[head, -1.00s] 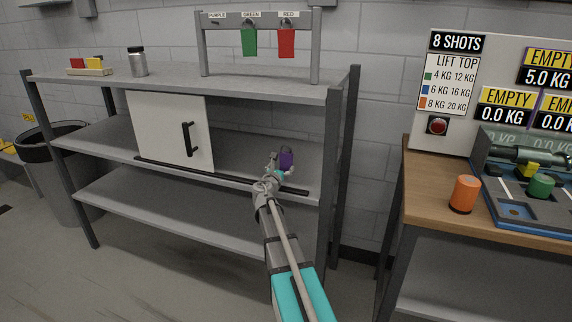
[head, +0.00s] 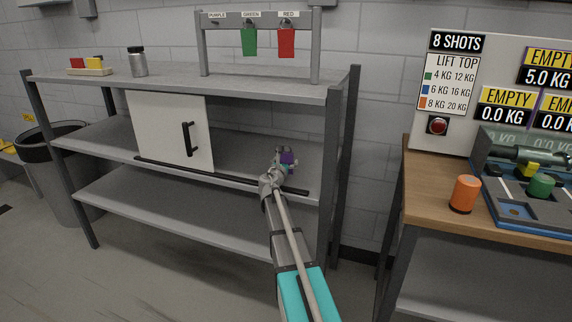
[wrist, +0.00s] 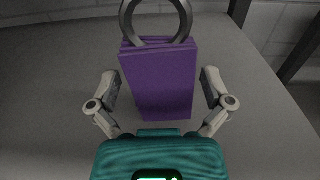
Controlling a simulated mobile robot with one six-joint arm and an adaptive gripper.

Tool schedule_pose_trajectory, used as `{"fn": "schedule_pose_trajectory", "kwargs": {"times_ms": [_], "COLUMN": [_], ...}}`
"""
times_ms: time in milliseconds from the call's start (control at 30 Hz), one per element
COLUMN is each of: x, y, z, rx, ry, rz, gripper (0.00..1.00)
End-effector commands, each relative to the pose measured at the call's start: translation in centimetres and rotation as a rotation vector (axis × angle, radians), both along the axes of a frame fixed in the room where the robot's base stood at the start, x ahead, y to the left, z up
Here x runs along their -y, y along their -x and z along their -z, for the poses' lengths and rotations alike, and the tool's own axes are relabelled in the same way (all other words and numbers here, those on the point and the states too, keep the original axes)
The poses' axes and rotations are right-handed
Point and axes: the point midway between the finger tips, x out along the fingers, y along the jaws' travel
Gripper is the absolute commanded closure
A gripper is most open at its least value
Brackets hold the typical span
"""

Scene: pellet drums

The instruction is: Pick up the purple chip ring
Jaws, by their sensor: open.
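The purple chip ring (wrist: 160,80) is a stack of purple chips with a dark metal ring at its top end. In the wrist view it lies between my two open fingers, with a gap on each side, over the grey shelf. In the head view the purple chip ring (head: 288,157) shows small on the middle shelf, partly hidden by my gripper (head: 284,164). My gripper also shows in the wrist view (wrist: 160,92), open and holding nothing.
A white sliding door (head: 170,130) with a black handle covers the left of the middle shelf. A rack (head: 262,15) above holds green (head: 249,42) and red (head: 286,42) tags; its purple hook is empty. A wooden bench (head: 415,185) stands to the right.

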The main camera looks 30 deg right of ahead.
Motion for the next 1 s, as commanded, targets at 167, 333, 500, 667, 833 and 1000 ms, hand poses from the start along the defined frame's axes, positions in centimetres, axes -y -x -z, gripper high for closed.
{"fn": "schedule_pose_trajectory", "kwargs": {"times_ms": [167, 333, 500, 667, 833, 1000], "x": [0.38, 0.34, 0.32, 0.31, 0.31, 0.32], "y": [-0.30, -0.27, -0.27, -0.27, -0.28, -0.27], "z": [0.00, 0.00, 0.00, 0.00, 0.00, 0.00], "rx": [0.000, 0.000, 0.000, 0.000, 0.000, 0.000], "ry": [0.000, 0.000, 0.000, 0.000, 0.000, 0.000], "rz": [0.000, 0.000, 0.000, 0.000, 0.000, 0.000], "gripper": [0.00, 0.00, 0.00, 0.06, 0.37, 0.69]}}
